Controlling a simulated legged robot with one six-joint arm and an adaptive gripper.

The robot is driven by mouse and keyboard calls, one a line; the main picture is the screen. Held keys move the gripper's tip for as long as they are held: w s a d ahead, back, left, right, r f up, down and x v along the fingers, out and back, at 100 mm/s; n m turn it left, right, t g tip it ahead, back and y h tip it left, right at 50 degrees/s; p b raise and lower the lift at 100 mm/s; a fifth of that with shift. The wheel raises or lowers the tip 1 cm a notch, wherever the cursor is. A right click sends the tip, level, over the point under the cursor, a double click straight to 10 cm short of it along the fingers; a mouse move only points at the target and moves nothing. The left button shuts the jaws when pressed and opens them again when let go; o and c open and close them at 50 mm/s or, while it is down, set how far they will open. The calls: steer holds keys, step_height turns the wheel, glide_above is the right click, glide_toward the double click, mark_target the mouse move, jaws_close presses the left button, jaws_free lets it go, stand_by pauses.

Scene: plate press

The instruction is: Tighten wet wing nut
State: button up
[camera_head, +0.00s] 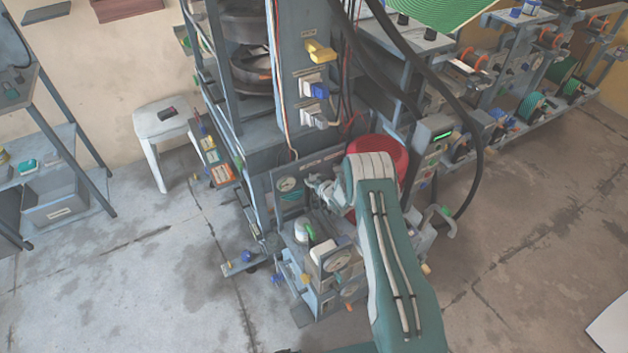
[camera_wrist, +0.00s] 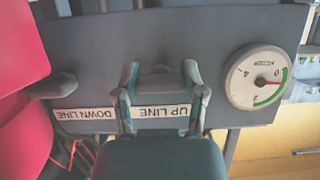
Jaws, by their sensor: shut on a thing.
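My gripper (camera_head: 322,190) is at the front panel of the press, just left of the red drum in the head view. In the wrist view my gripper (camera_wrist: 162,88) has its two fingers on either side of a grey wing nut (camera_wrist: 158,70) at the UP LINE label (camera_wrist: 162,112), and it is shut on this nut. The nut is mostly hidden between the fingers. A second grey wing nut (camera_wrist: 53,86) stands free by the DOWN LINE label (camera_wrist: 86,115). The wrist view shows the panel upside down. I cannot make out wetness on either nut.
A round gauge (camera_wrist: 257,77) sits on the panel right of my gripper in the wrist view. The red drum (camera_head: 385,155) is close beside my arm. Thick black hoses (camera_head: 462,130) hang at the right. A white stool (camera_head: 162,125) stands left.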

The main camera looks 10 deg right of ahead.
steer(key=o, duration=1.2)
steer(key=shift+c, duration=0.2)
steer(key=v, duration=1.2)
